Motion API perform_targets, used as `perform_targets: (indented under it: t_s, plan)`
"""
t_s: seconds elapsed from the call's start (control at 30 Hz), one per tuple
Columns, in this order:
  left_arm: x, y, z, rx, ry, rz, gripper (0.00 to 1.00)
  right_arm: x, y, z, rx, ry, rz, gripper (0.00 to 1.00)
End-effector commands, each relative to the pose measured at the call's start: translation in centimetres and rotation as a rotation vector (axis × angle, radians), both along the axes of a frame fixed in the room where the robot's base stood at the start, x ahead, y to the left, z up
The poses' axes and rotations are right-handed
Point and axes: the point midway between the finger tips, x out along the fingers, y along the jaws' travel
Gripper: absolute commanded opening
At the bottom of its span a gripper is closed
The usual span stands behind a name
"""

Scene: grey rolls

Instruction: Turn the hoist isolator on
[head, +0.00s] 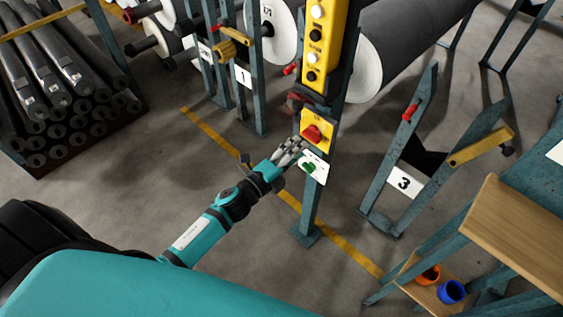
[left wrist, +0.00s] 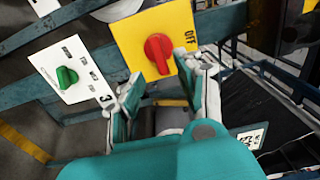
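The hoist isolator is a red rotary knob (head: 312,132) on a yellow plate (head: 325,144) on a teal post. In the left wrist view the red knob (left wrist: 158,54) faces me, and OFF is printed near the plate's right edge. Below it in the head view is a white plate with a green knob (head: 309,167); that green knob also shows in the left wrist view (left wrist: 66,77). My left gripper (head: 292,150) is just left of the post, close to both knobs. In the left wrist view its fingers (left wrist: 162,85) are apart with nothing between them, short of the red knob. My right gripper is out of view.
A yellow push-button box (head: 323,45) is higher on the post. Large rolls (head: 270,32) hang on racks behind. Stacked dark rolls (head: 60,90) lie at left. A teal stand marked 3 (head: 404,182) and a wooden-topped bench (head: 520,235) stand at right. Floor left of the post is open.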

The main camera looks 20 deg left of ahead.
Motion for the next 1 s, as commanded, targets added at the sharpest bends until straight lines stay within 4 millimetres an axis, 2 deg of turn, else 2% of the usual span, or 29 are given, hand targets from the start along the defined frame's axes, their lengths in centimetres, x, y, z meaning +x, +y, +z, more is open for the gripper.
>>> perform_targets:
  t_s: [0.03,0.2,0.4,1.0]
  plan:
    - [-1.3,0.4,-0.1,0.001,0.003,0.000,0.37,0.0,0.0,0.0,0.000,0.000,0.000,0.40]
    - [-4.4,1.6,-0.1,0.000,0.003,0.000,0.37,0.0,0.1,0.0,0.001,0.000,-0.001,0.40]
    - [-6.5,2.3,0.0,0.000,0.001,0.000,0.37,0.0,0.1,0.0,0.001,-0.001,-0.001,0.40]
    - [-6.8,2.5,0.0,0.000,0.001,0.000,0.37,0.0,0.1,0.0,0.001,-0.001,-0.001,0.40]
